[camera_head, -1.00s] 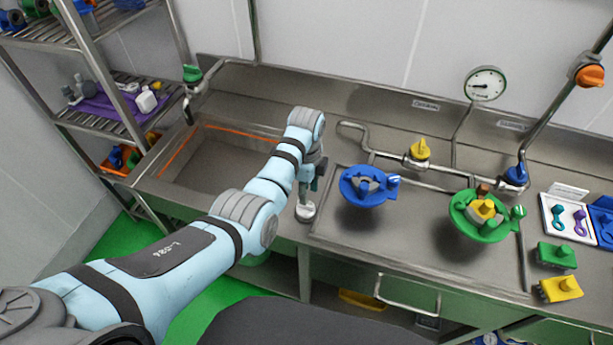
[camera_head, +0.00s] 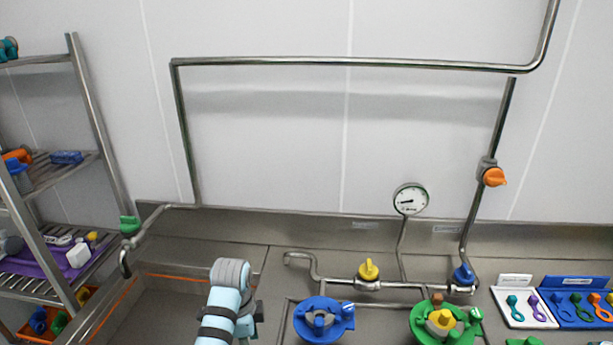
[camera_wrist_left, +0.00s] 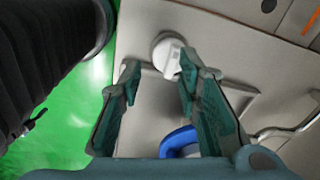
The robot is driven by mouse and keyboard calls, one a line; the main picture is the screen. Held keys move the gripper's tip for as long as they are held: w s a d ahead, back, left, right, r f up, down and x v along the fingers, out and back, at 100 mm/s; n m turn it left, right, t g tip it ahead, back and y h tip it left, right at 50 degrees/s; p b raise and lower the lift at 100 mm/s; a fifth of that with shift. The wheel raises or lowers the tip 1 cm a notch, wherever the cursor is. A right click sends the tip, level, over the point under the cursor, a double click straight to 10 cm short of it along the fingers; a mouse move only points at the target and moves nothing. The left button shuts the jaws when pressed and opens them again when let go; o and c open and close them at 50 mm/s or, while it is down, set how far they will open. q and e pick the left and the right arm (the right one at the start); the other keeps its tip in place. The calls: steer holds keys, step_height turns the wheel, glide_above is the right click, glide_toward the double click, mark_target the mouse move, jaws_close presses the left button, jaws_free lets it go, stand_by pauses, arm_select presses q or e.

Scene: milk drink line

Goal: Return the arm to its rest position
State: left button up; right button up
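My left arm (camera_head: 222,312) reaches in from the bottom edge of the head view, over the steel counter between the sink and the blue valve part. Its left gripper is mostly hidden behind the wrist there. In the left wrist view the left gripper (camera_wrist_left: 158,75) points down at the counter, its two green-padded fingers apart with nothing gripped. A white round piece with a knob (camera_wrist_left: 168,52) stands on the counter just beyond the fingertips. My right gripper is in neither view.
A blue valve part (camera_head: 322,320) and a green one (camera_head: 446,325) sit right of the arm. Pipes, a gauge (camera_head: 410,199) and a shelf rack (camera_head: 88,130) stand behind.

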arm_select(q)
steer(key=s+a+f+n, duration=0.2)
steer(key=s+f, duration=0.1)
steer(key=s+a+f+n, duration=0.1)
steer(key=shift+s+f, duration=0.4)
steer(key=s+a+r+n+t+y, duration=0.1)
steer(key=s+a+n+t, duration=0.15)
steer(key=s+n, duration=0.65)
steer(key=s+a+n+t, duration=0.1)
steer(key=s+a+n, duration=0.25)
steer(key=s, duration=1.15)
step_height(320, 180, down, 22)
steer(key=a+r+g+b, duration=0.1)
steer(key=a+g+b, duration=0.1)
steer(key=b, duration=0.1)
steer(key=s+f+b, duration=0.2)
steer(key=s+f, duration=1.3)
steer(key=f, duration=0.1)
steer(key=shift+a+f+g, duration=0.25)
steer(key=shift+a+g, duration=0.15)
steer(key=shift+g, duration=0.05)
